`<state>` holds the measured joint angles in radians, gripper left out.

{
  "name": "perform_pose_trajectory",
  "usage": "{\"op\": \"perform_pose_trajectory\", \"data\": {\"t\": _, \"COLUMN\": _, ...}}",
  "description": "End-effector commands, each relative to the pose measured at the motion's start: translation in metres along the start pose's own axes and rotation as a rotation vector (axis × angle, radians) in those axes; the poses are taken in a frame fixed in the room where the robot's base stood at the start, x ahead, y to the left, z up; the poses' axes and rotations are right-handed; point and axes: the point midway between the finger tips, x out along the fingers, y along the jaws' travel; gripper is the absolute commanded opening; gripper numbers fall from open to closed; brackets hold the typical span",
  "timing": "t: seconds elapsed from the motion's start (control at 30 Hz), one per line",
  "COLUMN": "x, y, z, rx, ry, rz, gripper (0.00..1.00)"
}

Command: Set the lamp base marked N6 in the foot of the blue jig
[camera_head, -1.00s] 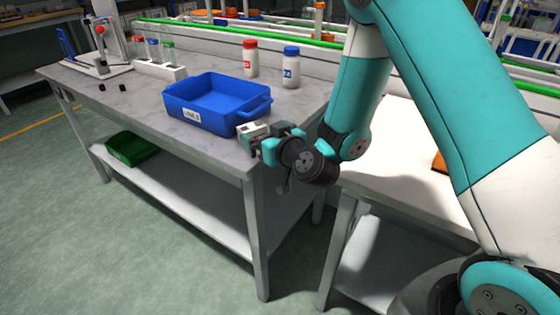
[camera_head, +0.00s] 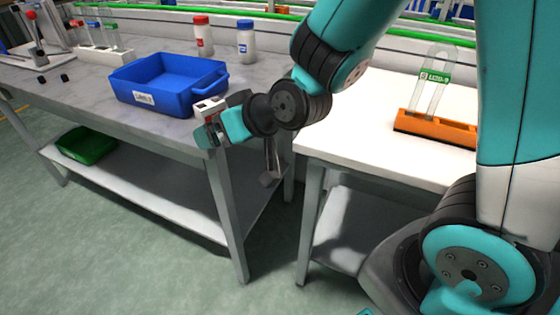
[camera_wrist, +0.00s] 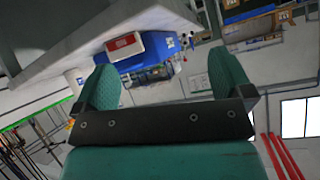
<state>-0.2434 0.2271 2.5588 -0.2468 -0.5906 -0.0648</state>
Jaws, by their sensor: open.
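My gripper (camera_head: 207,128) is at the front edge of the grey table, beside the blue tray. In the wrist view my gripper (camera_wrist: 165,82) is open, with nothing held between its fingers. A small white block with a red patch (camera_head: 208,106) shows right at the gripper in the head view; it also shows beyond the fingers in the wrist view (camera_wrist: 123,44). Two small black pieces (camera_head: 53,78) lie at the table's left. No N6 mark can be read, so I cannot tell which piece is the lamp base. A blue upright part (camera_head: 3,47) at the left edge is mostly cut off.
The blue tray (camera_head: 170,98) has a white label. Behind it stand a red-capped bottle (camera_head: 203,38) and a blue-capped bottle (camera_head: 245,42). A tube rack (camera_head: 100,52) is at the back left. An orange holder (camera_head: 436,129) with a glass tube stands on the white table.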

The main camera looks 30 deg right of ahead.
Motion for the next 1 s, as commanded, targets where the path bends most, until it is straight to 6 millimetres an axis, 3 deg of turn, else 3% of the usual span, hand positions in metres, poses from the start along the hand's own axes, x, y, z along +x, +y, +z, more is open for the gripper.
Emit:
{"op": "perform_pose_trajectory", "data": {"t": 0.1, "x": -0.037, "y": -0.032, "z": 0.011, "rx": -0.002, "ry": -0.203, "rz": -0.096, "gripper": 0.98}}
{"op": "perform_pose_trajectory", "data": {"t": 0.3, "x": -0.115, "y": -0.070, "z": 0.043, "rx": -0.073, "ry": -0.548, "rz": -0.215, "gripper": 0.98}}
{"op": "perform_pose_trajectory", "data": {"t": 0.43, "x": -0.157, "y": -0.079, "z": 0.059, "rx": -0.129, "ry": -0.704, "rz": -0.245, "gripper": 0.98}}
{"op": "perform_pose_trajectory", "data": {"t": 0.57, "x": -0.177, "y": -0.080, "z": 0.068, "rx": -0.160, "ry": -0.782, "rz": -0.254, "gripper": 1.00}}
{"op": "perform_pose_trajectory", "data": {"t": 0.67, "x": -0.166, "y": -0.076, "z": 0.074, "rx": -0.149, "ry": -0.752, "rz": -0.236, "gripper": 1.00}}
{"op": "perform_pose_trajectory", "data": {"t": 0.83, "x": -0.092, "y": -0.046, "z": 0.076, "rx": -0.076, "ry": -0.459, "rz": -0.125, "gripper": 1.00}}
{"op": "perform_pose_trajectory", "data": {"t": 0.9, "x": -0.061, "y": -0.025, "z": 0.069, "rx": -0.054, "ry": -0.288, "rz": -0.057, "gripper": 1.00}}
{"op": "perform_pose_trajectory", "data": {"t": 1.0, "x": -0.030, "y": 0.003, "z": 0.054, "rx": -0.047, "ry": -0.052, "rz": 0.034, "gripper": 1.00}}
